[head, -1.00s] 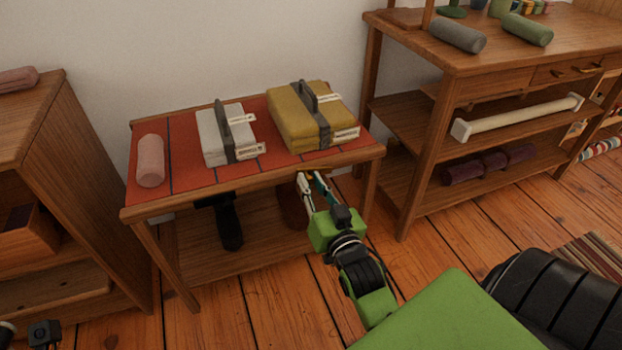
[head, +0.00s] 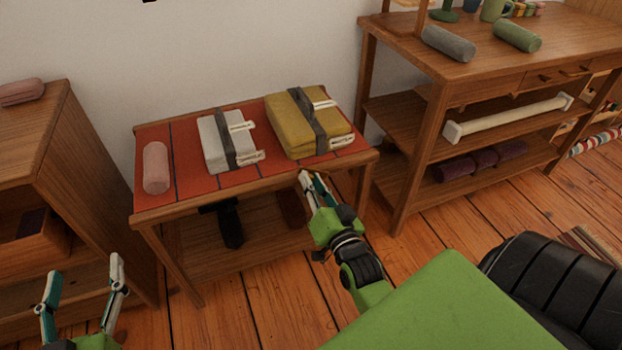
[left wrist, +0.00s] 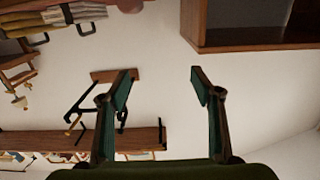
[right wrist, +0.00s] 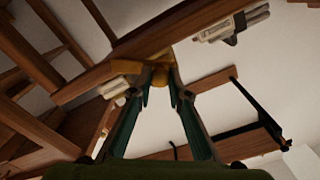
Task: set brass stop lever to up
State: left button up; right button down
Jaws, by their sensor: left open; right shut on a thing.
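My left gripper (head: 84,267) is open and empty at the lower left, apart from the table.
A white packet (head: 211,146), a mustard packet (head: 285,127) and a pink roll (head: 155,168) lie on the table's red top. A cabinet (head: 95,175) stands at left, a shelved workbench (head: 440,100) at right. Open floor lies in front.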

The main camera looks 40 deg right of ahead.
aim_at(323, 171)
pick_arm(q)
jog(key=s+a+f+g+y+p, duration=0.1)
jog(key=s+a+f+g, duration=0.15)
jog(key=f, duration=0.35)
jog(key=s+a+f+g+y+p, duration=0.1)
jog(key=s+f+g, duration=0.2)
jog(key=f+g, duration=0.15)
jog(key=shift+s+a+f+g+y+p, duration=0.45)
jog(key=shift+s+a+f+g+p, duration=0.8)
jog(key=shift+s, duration=2.1)
jog(key=shift+s+a+f+g+y+p, duration=0.55)
jog(key=shift+s+f+g+p, duration=1.15)
jog(key=shift+s, duration=1.65)
notch_tip(323, 171, down, 6)
jog(key=w+g, duration=0.1)
jog(key=shift+w+f+n+p, duration=0.2)
jog(key=shift+w+n+p, duration=0.05)
jog(key=shift+n+p, duration=0.05)
pick_arm(e)
jog(key=shift+s+d+r+m, duration=0.2)
jog(key=shift+d+r+m, duration=0.55)
jog(key=shift+m, duration=1.2)
jog(key=shift+s+d+r+m, duration=0.25)
jog(key=shift+d+m, duration=0.85)
jog(key=shift+m, duration=0.8)
jog(key=shift+s+d+r+m, duration=0.15)
jog(key=shift+d+r+m, duration=0.6)
jog(key=shift+m, duration=1.2)
jog(key=shift+d+f, duration=0.2)
jog(key=shift+d, duration=0.05)
